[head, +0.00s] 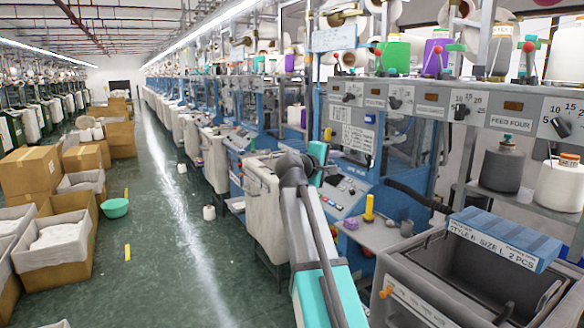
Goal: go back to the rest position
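My arm rises from the lower middle of the head view, with a teal and white link, dark grey joints and a short teal section at its far end. It reaches forward in front of the knitting machine (345,190). I cannot make out my gripper or its fingers; no held object shows.
A grey bin (400,272) with a blue labelled box (503,240) on its rim stands at right. Yarn cones, including a grey one (502,170), sit on the rack. The green aisle floor (170,240) is mostly clear.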

